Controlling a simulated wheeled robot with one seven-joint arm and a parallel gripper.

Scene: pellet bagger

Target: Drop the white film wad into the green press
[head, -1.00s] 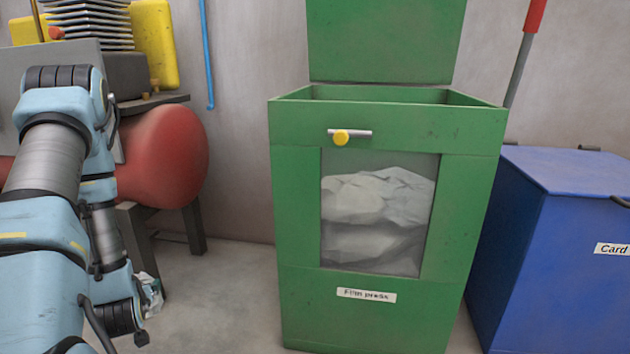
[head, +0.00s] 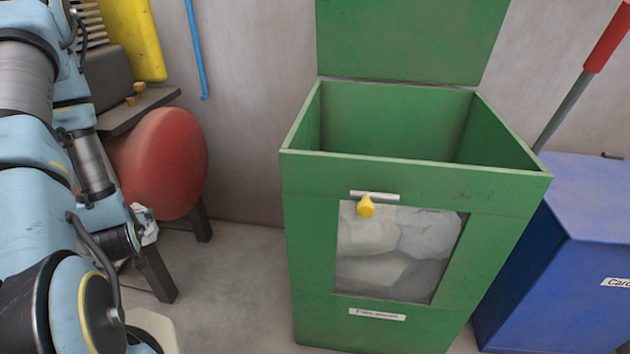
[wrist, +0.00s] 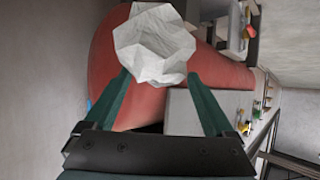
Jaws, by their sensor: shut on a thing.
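The crumpled white film wad (wrist: 155,45) is held between the two green fingers of my gripper (wrist: 158,80) in the wrist view. In the head view a bit of the wad (head: 148,224) shows at the left, beside the end of my arm; the fingers are mostly hidden there. The green press (head: 310,250) stands at the centre right of the head view, apart from the wad. Its lid (head: 410,40) is raised and its top is open. White film shows through its front window, above a label that reads as film press.
A blue bin (head: 590,240) stands right of the press, with a red-handled bar (head: 600,50) behind it. A red tank (head: 160,160) on dark legs is behind my arm. Bare floor (head: 230,290) lies between the tank and the press.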

